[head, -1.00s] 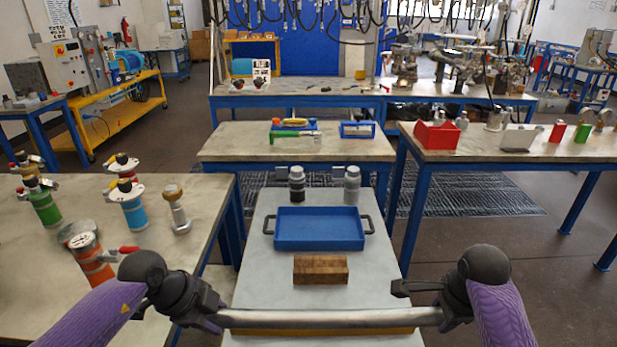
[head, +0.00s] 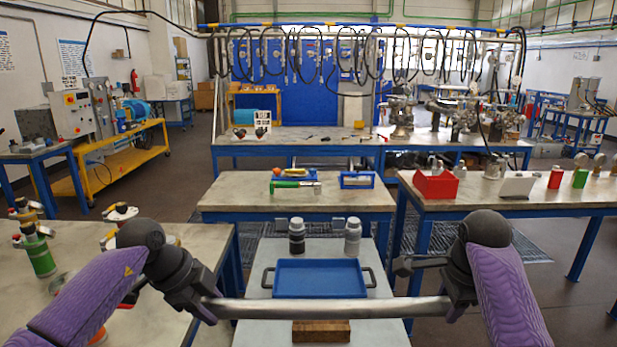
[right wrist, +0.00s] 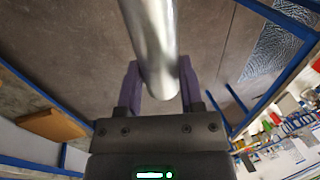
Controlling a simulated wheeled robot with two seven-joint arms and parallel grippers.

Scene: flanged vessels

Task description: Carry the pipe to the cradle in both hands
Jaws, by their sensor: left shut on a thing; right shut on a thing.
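The pipe (head: 325,309) is a plain grey metal bar, held nearly level across the front of the head view. My left gripper (head: 206,306) is shut on its left end. My right gripper (head: 452,298) is shut on its right end. In the right wrist view the pipe (right wrist: 153,45) runs between the two fingers of my right gripper (right wrist: 160,88), over open brown floor. In the head view the pipe passes in front of a brown wooden block (head: 322,333) on the grey table. I cannot make out which thing is the cradle.
The grey table (head: 390,325) ahead holds a blue tray (head: 319,279) and two bottles (head: 296,237). A left table (head: 195,240) carries several flanged vessels. Behind stand a middle table (head: 235,190) and a right table (head: 515,195) with a red bin (head: 437,185).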

